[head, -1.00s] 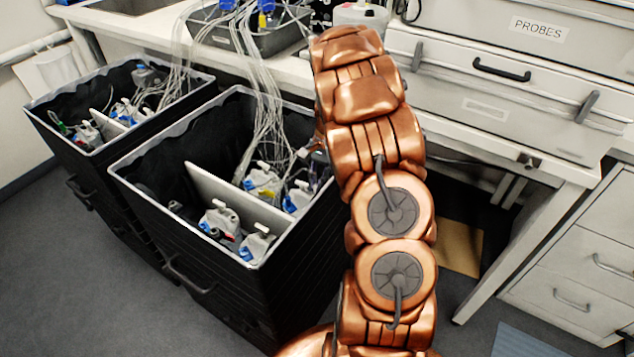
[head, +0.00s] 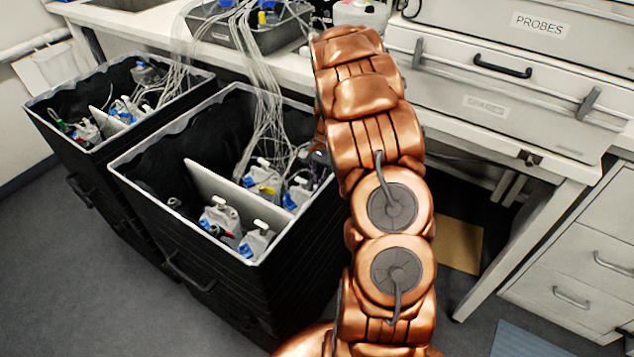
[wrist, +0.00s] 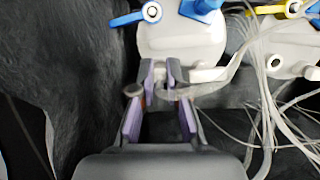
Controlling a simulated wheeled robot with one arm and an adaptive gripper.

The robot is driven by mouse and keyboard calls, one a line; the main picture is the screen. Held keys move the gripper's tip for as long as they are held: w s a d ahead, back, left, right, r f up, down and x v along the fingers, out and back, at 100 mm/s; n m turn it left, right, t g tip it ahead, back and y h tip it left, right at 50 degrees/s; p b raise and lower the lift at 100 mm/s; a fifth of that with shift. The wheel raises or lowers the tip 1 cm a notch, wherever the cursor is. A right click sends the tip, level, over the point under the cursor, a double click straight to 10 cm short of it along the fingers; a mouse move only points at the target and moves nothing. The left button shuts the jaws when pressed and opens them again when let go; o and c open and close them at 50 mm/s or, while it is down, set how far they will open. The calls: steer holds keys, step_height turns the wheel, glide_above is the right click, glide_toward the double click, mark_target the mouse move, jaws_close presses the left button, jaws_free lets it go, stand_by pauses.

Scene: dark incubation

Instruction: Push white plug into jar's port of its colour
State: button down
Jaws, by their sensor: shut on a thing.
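In the wrist view my gripper (wrist: 161,78) has its purple-padded fingers close together at the tips. A pale tube end lies between them, with its tube leading off right and up. The plug itself is mostly hidden by the fingers, so I cannot make out its colour. A white jar (wrist: 182,42) with blue fittings stands right beyond the fingertips. A white stub (wrist: 208,74) shows at its lower right; I cannot tell if it is a port or whether the plug touches it. In the head view my arm hides the gripper.
A second jar (wrist: 290,48) with a yellow fitting stands to the right. Loose clear tubes (wrist: 272,120) hang there. In the head view, a black bin (head: 150,200) with a white divider (head: 225,190) holds several jars. Another bin (head: 60,105) stands left; a workbench (head: 450,125) is behind.

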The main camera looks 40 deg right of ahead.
steer(key=c, duration=1.1)
jaws_free()
steer(key=shift+r, duration=0.1)
steer(key=v, duration=1.2)
